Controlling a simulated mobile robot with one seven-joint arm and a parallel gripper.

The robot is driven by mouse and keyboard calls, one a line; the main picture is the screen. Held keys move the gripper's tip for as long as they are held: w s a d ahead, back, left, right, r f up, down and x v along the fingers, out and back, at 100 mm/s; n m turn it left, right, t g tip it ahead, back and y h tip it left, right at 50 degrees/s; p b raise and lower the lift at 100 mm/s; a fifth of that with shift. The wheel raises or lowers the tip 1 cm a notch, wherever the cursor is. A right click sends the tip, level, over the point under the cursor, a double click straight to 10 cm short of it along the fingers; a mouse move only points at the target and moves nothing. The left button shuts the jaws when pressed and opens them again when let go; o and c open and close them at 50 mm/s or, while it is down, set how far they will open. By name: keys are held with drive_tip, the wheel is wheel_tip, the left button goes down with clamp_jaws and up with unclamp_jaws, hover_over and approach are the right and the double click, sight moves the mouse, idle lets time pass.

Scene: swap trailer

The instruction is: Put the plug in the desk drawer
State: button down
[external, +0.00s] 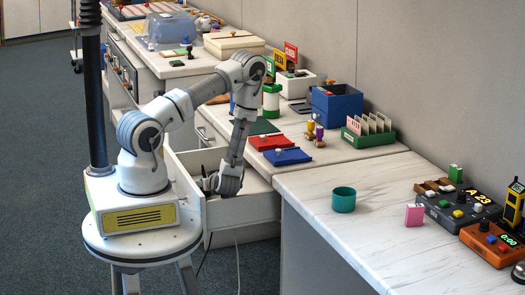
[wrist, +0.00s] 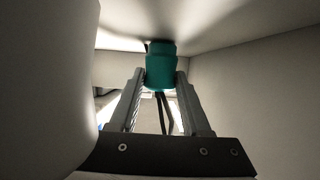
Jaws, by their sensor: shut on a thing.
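My gripper (external: 222,186) is down inside the open desk drawer (external: 258,208), which is pulled out below the counter. In the wrist view my gripper (wrist: 160,82) is shut on a teal plug (wrist: 161,68), with a finger on each side of it. A dark cord hangs behind the plug. The plug is close to a pale drawer surface in the wrist view; whether it touches that surface I cannot tell. The plug is hidden in the external view. The drawer walls (wrist: 225,75) surround the gripper.
On the counter (external: 340,155) are a red tray (external: 270,142), a blue tray (external: 288,156), a blue box (external: 335,105) and a green card rack (external: 368,132). A teal cup (external: 343,199) and a pink block (external: 414,215) stand on the white desk (external: 350,235). Cords hang below the drawer.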

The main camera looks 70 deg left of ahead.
drive_tip(key=shift+f+b, duration=0.2)
drive_tip(key=shift+b, duration=0.1)
drive_tip(key=shift+c, duration=1.8)
unclamp_jaws()
drive_tip(key=shift+r, duration=0.1)
drive_tip(key=shift+r+p, duration=0.3)
drive_tip(key=shift+p, duration=0.15)
drive_tip(key=v, duration=0.3)
drive_tip(key=shift+w, duration=0.1)
wheel_tip(320, 180, up, 7)
drive_tip(key=p, duration=0.2)
drive_tip(key=shift+f, duration=0.15)
